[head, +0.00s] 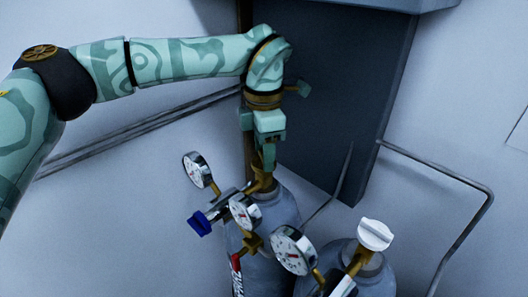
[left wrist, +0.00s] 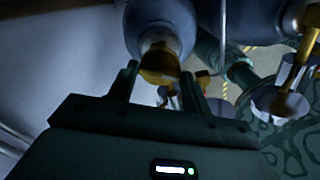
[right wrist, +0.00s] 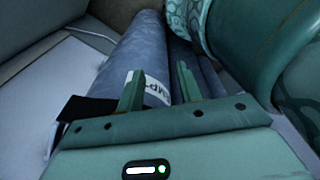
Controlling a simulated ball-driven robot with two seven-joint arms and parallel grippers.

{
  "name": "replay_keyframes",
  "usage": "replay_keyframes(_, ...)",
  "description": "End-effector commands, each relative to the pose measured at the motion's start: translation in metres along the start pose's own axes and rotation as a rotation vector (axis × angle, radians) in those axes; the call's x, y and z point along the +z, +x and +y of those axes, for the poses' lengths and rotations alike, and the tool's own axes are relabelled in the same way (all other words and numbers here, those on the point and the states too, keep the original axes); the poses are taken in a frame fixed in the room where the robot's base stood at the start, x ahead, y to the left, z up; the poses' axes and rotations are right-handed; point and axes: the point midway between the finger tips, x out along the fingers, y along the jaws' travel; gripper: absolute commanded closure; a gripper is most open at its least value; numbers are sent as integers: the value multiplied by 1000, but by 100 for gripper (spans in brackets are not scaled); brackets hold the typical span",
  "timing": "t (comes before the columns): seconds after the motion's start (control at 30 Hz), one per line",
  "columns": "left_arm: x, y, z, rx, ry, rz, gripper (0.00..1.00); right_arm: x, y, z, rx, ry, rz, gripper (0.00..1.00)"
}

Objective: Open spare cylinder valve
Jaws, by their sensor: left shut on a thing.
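Two grey gas cylinders stand side by side in the head view, the left one (head: 280,207) and the right one (head: 378,275). I cannot tell which is the spare. My left gripper (head: 267,158) points down onto the brass valve (head: 262,184) on top of the left cylinder. In the left wrist view its fingers (left wrist: 159,76) are on either side of the brass valve part (left wrist: 159,62) and shut on it. The right cylinder has a white valve knob (head: 375,235). My right gripper (right wrist: 159,84) is open and empty, beside a grey cylinder (right wrist: 140,55) with a label starting "EMP".
Gauges (head: 198,169), (head: 244,212) and (head: 293,250) crowd the space around the valves. A blue regulator knob (head: 200,223) sticks out to the left. A dark panel (head: 345,100) stands behind, and a metal pipe (head: 440,175) runs along the wall.

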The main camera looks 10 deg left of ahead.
Motion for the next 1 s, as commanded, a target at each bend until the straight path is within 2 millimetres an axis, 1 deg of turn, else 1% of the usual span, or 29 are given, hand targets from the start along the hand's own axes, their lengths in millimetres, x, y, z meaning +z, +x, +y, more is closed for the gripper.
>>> replay_keyframes(0.2, 0, 0, 1, 4, -194, -3, 74, 1, 10, -2, -3, 1, 0, 64)
replay_keyframes(0.5, 0, 0, 1, 3, -401, -4, 74, 2, 18, -3, -3, 1, 0, 64)
replay_keyframes(0.7, 0, -1, 1, 4, -482, -4, 74, 2, 21, -3, -3, 1, 0, 64)
replay_keyframes(1.0, 0, -2, 1, 3, -525, -4, 74, 2, 22, -3, -3, 1, 0, 64)
